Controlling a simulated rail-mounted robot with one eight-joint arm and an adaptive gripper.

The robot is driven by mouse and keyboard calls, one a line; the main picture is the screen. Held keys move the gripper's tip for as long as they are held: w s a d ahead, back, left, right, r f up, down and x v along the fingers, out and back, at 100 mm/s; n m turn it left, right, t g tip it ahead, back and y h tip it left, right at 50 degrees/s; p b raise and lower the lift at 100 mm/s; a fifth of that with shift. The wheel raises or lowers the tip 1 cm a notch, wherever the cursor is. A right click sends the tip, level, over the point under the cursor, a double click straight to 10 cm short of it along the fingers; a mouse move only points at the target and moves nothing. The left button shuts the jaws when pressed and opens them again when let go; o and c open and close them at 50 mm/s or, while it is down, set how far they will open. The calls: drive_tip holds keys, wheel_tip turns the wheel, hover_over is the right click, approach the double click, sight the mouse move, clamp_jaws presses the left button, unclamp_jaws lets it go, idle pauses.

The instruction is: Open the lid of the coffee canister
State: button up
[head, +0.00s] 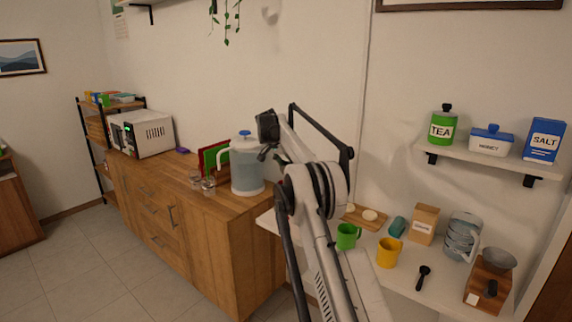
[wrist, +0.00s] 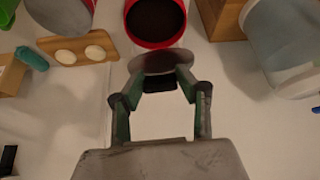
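In the wrist view, the red coffee canister (wrist: 132,30) stands open at the top centre, with dark contents showing inside its red rim. Its lid (wrist: 160,63), a dark reddish-grey disc, is off the canister, just below the opening in the picture. My gripper (wrist: 161,88) has its fingertips closed in on the lid's black knob (wrist: 157,84) and holds it. Whether the lid touches the rim is hard to tell. In the head view, the canister and lid cannot be made out; my arm covers part of the counter.
A wooden block (wrist: 222,18) and a pale pitcher (wrist: 285,40) are right. Mugs (head: 387,252) stand on the white counter. The counter below the canister looks clear.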

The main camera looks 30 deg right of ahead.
drive_tip(key=o, duration=0.4)
drive_tip(key=shift+w+a, duration=0.1)
drive_tip(key=v, duration=1.2)
drive_tip(key=shift+c, duration=0.5)
